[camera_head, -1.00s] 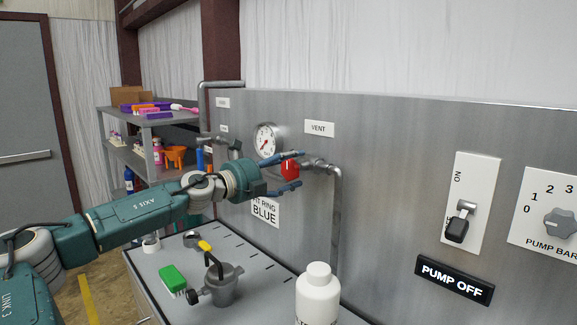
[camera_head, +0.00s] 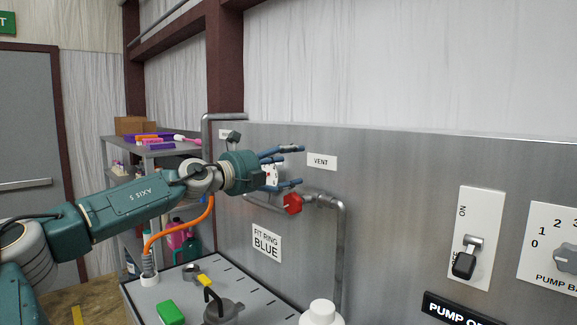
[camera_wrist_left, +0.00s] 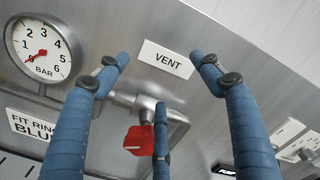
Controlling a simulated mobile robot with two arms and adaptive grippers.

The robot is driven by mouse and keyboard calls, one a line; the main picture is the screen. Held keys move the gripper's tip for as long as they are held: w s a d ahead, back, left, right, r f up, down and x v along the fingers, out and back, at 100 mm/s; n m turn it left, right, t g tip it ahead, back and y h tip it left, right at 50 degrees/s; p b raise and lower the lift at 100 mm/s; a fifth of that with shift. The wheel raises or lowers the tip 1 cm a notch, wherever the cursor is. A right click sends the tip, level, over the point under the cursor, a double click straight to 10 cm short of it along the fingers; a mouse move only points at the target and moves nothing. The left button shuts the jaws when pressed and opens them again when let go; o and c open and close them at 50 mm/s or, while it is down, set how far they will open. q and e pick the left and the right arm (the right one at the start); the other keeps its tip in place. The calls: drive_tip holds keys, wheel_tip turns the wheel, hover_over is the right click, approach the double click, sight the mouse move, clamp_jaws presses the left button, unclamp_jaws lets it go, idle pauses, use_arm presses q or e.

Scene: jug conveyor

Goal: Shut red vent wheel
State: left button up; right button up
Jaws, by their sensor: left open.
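The red vent wheel (camera_head: 292,204) sits on the grey pipe valve below the white VENT label (camera_head: 321,162). My left gripper (camera_head: 298,166) is open and empty, in front of the panel and above the wheel. Its blue fingers are spread, and in this view the lowest one passes just above the wheel. In the left wrist view the red wheel (camera_wrist_left: 138,140) is low, left of the lower finger, which partly covers the valve. A short white mark shows on the wheel. I cannot tell whether a finger touches it. My right gripper is out of view.
The pressure gauge (camera_wrist_left: 38,50) is left of the valve. A grey pipe (camera_head: 340,255) runs down on its right.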

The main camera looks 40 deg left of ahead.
use_arm(q)
drive_tip(key=shift+w+d, duration=0.15)
drive_tip(key=shift+d, duration=0.25)
drive_tip(key=shift+d+r, duration=0.15)
drive_tip(key=shift+d, duration=0.05)
drive_tip(key=shift+s+d+n, duration=0.25)
drive_tip(key=shift+n, duration=0.05)
drive_tip(key=s+d+f+n+h+b, duration=0.1)
drive_tip(key=s+n+b, duration=0.15)
drive_tip(key=n, duration=0.25)
drive_tip(key=n+b, duration=0.8)
drive_tip(key=n, duration=1)
approach(290, 204)
drive_tip(key=shift+y, duration=0.3)
drive_tip(key=w+p, duration=0.2)
drive_tip(key=w, duration=0.1)
drive_tip(key=w+d+p, duration=0.1)
drive_tip(key=w+p, duration=0.2)
drive_tip(key=w+r+p, duration=0.1)
drive_tip(key=w+p, duration=0.2)
drive_tip(key=shift+w+d, duration=0.15)
drive_tip(key=shift+w, duration=0.2)
drive_tip(key=shift+w+p, duration=0.25)
drive_tip(key=shift+p, duration=0.5)
drive_tip(key=shift+w+f, duration=0.25)
